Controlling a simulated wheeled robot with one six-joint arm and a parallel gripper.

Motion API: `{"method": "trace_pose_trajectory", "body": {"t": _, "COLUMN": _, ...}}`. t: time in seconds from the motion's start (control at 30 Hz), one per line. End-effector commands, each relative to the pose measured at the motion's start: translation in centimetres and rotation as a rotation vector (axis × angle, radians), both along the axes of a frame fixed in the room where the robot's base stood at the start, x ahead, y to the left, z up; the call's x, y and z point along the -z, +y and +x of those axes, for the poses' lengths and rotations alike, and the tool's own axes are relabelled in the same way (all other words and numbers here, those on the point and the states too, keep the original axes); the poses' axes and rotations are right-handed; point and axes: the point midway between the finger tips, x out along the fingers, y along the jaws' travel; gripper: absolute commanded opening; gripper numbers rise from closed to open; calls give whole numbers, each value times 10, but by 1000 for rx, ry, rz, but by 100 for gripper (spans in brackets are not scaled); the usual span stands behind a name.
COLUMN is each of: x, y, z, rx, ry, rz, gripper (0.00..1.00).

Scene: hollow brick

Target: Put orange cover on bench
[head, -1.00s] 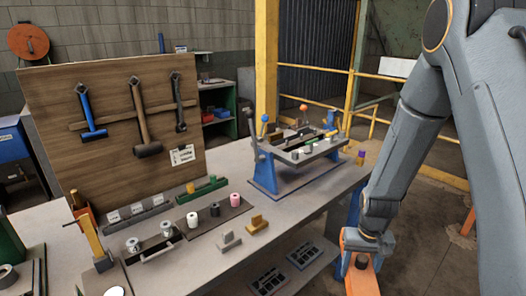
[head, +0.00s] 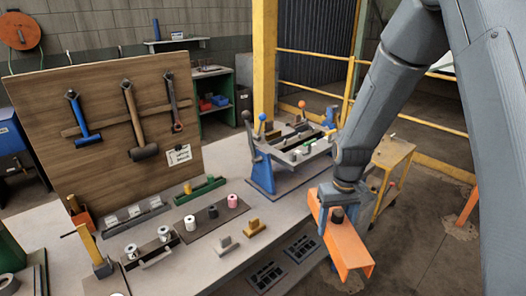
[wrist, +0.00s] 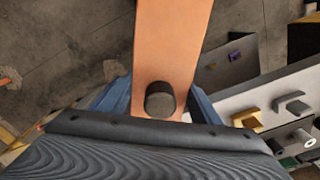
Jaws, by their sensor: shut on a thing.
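The orange cover (head: 347,248) is a long channel-shaped piece with a black knob (wrist: 160,98) on its flat top. My gripper (head: 338,208) is shut on the cover at the knob end and holds it in the air. The cover hangs just off the right front edge of the grey bench (head: 205,260) in the head view. In the wrist view the cover (wrist: 172,40) stretches away over the concrete floor, with the bench top (wrist: 240,98) to its right. The exact finger contact is hidden.
A tool board (head: 105,150) rises behind. A yellow cart (head: 392,155) stands at right. The bench's front strip is mostly clear.

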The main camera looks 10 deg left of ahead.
Motion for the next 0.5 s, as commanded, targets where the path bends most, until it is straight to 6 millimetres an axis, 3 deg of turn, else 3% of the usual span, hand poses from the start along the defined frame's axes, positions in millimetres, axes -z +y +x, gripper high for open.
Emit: {"method": "trace_pose_trajectory", "body": {"t": 0.5, "x": -205, "y": 200, "z": 58, "rx": -809, "ry": -11, "rz": 1, "gripper": 31}}
